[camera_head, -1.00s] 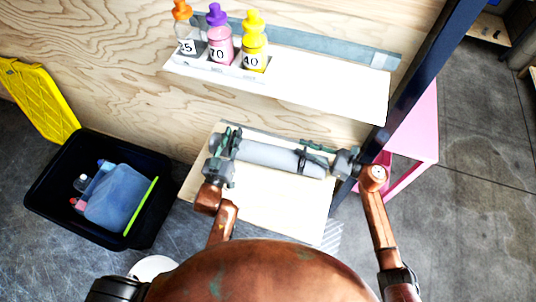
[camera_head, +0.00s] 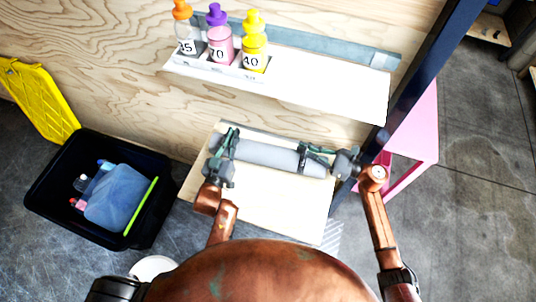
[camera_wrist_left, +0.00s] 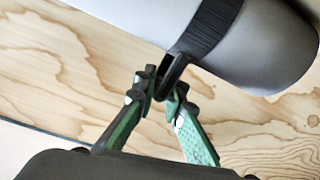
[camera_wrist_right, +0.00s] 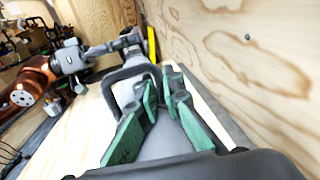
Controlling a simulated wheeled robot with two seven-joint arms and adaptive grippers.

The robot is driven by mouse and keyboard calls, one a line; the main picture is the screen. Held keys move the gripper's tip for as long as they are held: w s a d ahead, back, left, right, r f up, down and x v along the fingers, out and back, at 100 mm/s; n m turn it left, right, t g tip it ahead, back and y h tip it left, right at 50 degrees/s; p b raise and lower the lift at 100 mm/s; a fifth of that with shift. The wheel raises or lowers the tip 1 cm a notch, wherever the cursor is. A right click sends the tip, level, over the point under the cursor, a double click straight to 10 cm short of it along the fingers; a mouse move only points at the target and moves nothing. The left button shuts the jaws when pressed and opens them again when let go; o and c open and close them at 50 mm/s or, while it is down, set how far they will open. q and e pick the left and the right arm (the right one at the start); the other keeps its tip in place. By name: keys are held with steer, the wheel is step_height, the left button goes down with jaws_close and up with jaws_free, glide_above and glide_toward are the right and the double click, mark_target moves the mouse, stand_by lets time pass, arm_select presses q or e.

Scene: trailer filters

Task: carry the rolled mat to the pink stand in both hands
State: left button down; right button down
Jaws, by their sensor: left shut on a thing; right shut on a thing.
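The rolled mat (camera_head: 268,154) is a grey cylinder with dark bands near its ends. It lies along the lower pale wooden shelf (camera_head: 285,212). My left gripper (camera_head: 232,137) is shut on the dark strap loop at the mat's left end; the left wrist view shows the fingertips (camera_wrist_left: 165,88) meeting on it. My right gripper (camera_head: 308,149) is shut on the loop at the mat's right end, also seen in the right wrist view (camera_wrist_right: 158,82). The pink stand (camera_head: 424,132) is at the right, partly hidden behind a dark post.
An upper shelf (camera_head: 340,95) holds three numbered bottles (camera_head: 220,45) in a rack above the mat. The dark post (camera_head: 425,70) stands between the shelves and the pink stand. A black crate (camera_head: 50,185) with bottles is on the floor at left. The floor at right is clear.

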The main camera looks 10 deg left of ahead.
arm_select(q)
steer(key=shift+r, duration=0.1)
arm_select(e)
steer(key=shift+r, duration=0.1)
